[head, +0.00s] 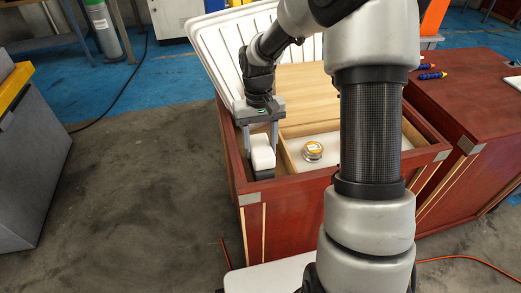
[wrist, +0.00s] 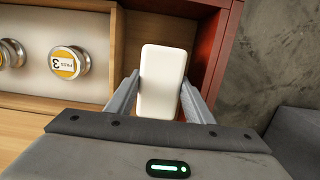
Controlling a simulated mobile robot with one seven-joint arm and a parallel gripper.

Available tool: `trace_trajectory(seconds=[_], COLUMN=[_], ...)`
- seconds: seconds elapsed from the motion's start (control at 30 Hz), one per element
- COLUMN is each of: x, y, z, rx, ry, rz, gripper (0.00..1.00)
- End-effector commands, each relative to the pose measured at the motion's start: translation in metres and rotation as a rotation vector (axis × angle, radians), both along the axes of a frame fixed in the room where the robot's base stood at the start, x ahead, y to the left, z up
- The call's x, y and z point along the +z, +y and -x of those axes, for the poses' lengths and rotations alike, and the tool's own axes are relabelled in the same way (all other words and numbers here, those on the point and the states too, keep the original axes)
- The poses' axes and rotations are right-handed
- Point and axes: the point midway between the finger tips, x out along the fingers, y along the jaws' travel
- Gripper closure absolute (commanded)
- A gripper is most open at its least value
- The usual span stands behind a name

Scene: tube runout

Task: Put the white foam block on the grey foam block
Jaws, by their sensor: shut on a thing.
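The white foam block (head: 262,154) is upright between the fingers of my gripper (head: 261,146), at the left compartment of the red-brown cabinet top. It also shows in the wrist view (wrist: 163,80), with a finger on each long side. My gripper is shut on it. The grey foam block (head: 264,174) shows as a dark piece directly under the white block, inside the compartment. Most of it is hidden by the white block. I cannot tell whether the two blocks touch.
A wooden divider (wrist: 114,60) separates this compartment from a white-floored one holding a round tin with a yellow label (head: 313,150). A large white ribbed tray (head: 215,50) leans behind the cabinet. A second red-brown cabinet (head: 470,100) stands at the right.

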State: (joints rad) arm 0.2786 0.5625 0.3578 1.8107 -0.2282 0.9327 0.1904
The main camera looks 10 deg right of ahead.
Motion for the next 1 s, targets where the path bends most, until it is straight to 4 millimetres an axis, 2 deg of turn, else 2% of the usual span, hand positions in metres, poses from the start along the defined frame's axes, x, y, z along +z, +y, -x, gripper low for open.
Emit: trace_trajectory(seconds=[0.07, 0.43, 0.47, 0.53, 0.83, 1.0], x=[-0.009, -0.013, -0.011, -0.011, -0.010, 0.005], y=[0.000, 0.000, 0.000, 0.000, 0.000, 0.000], z=[0.001, 0.000, 0.000, 0.000, 0.000, -0.002], rx=[0.000, 0.000, 0.000, 0.000, 0.000, 0.000], ry=[0.002, 0.000, -0.001, 0.000, 0.000, -0.004], rz=[-0.001, 0.000, 0.000, 0.000, 0.000, 0.001], gripper=[0.74, 0.74, 0.47, 0.36, 0.34, 0.34])
